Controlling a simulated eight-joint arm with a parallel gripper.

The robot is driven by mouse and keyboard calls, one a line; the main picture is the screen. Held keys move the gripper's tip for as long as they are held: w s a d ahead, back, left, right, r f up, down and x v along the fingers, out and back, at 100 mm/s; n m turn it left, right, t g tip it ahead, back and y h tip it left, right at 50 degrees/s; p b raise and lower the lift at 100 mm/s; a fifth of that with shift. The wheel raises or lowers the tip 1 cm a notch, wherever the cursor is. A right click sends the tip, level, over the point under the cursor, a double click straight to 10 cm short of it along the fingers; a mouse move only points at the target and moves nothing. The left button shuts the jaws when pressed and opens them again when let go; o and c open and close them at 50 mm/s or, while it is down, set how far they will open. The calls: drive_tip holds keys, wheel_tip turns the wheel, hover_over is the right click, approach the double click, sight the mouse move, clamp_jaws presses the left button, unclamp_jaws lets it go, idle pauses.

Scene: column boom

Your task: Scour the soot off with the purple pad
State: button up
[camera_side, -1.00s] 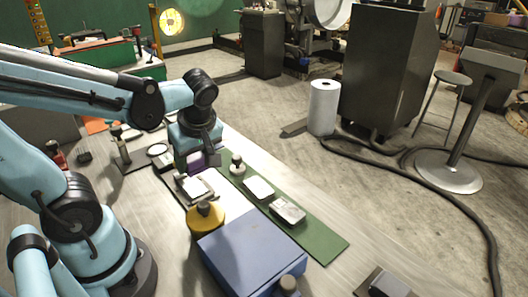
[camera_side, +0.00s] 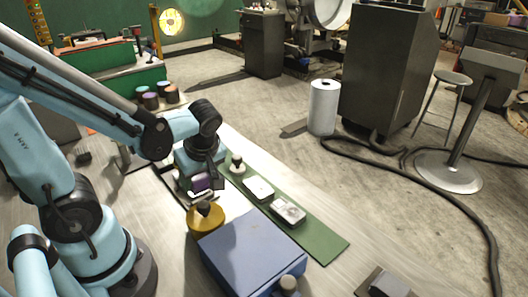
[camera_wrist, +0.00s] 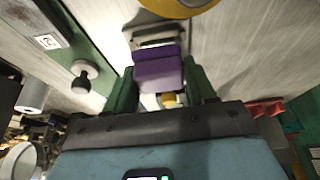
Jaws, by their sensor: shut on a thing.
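My gripper (camera_side: 202,180) is shut on the purple pad (camera_wrist: 160,72). The pad sits between its two green fingers in the wrist view, and a little of it shows in the side view (camera_side: 203,184). A pale, grey-edged plate (camera_wrist: 156,40) lies directly beyond the pad in the wrist view. In the side view my gripper covers most of this plate. The pad is over or against its near edge; I cannot tell if they touch. I cannot make out any soot on the plate.
A yellow round thing with a dark knob (camera_side: 205,217) stands close to my gripper. A blue box (camera_side: 250,255) is nearer the camera. A green mat (camera_side: 318,240) to the right holds a knobbed weight (camera_side: 237,166), a white block (camera_side: 258,188) and a grey-framed block (camera_side: 289,211).

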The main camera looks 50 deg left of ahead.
sight(200, 186)
drive_tip(key=shift+f, duration=0.8)
drive_tip(key=shift+a+f, duration=0.45)
drive_tip(key=shift+f, duration=0.15)
drive_tip(key=shift+c, duration=0.5)
drive_tip(key=shift+a+f, duration=0.2)
drive_tip(key=shift+a, duration=0.6)
drive_tip(key=shift+a+r, duration=0.15)
drive_tip(key=shift+a, duration=1.75)
drive_tip(key=shift+d, duration=3.1)
wheel_tip(200, 186, up, 2)
drive_tip(key=shift+r, duration=3.05)
